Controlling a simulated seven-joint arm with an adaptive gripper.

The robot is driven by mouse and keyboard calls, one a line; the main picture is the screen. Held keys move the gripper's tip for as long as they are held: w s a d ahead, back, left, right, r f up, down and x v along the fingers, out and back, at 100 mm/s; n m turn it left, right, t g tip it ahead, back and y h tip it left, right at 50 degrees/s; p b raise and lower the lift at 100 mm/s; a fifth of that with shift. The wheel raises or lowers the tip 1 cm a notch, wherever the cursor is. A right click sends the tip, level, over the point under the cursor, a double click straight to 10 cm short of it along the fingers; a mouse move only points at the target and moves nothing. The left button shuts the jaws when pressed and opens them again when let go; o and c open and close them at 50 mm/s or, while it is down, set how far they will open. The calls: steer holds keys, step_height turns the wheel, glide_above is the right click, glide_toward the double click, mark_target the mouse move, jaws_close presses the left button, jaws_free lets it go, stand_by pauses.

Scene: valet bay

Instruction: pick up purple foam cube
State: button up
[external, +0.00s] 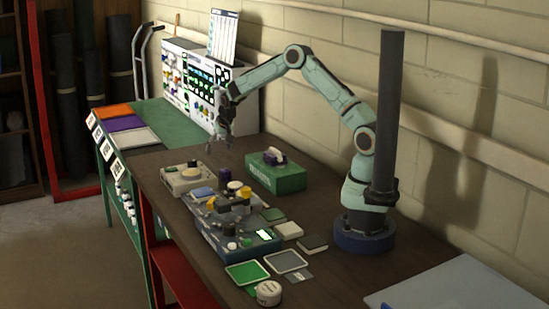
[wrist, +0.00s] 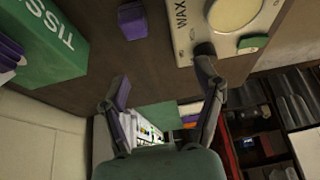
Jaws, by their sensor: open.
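The purple foam cube (wrist: 132,20) is dark purple and sits on the brown table between the green tissue box and the wax box. It also shows in the external view (external: 224,175). My gripper (external: 217,144) is above the far end of the table, up and behind the cube. In the wrist view my gripper (wrist: 160,82) has its two fingers spread wide, with nothing between them. The cube lies beyond the fingertips, near the top edge of that view, and is not touched.
The green tissue box (external: 276,174), topped with a purple and white bundle, and the wax box (external: 187,180) flank the cube. A grey tray (external: 223,204) with several small items stands in front. A control panel (external: 190,85) rises behind.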

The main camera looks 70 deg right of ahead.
mark_target(225, 170)
steer(key=shift+g, duration=0.4)
steer(key=f, duration=0.1)
steer(key=s+d+f, duration=0.1)
steer(key=s+f, duration=0.1)
steer(key=f, duration=0.1)
steer(key=shift+d, duration=0.35)
steer(key=x, duration=0.5)
steer(key=shift+w+d+f, duration=0.2)
steer(key=shift+f, duration=0.3)
steer(key=shift+c, duration=0.3)
steer(key=c, duration=0.9)
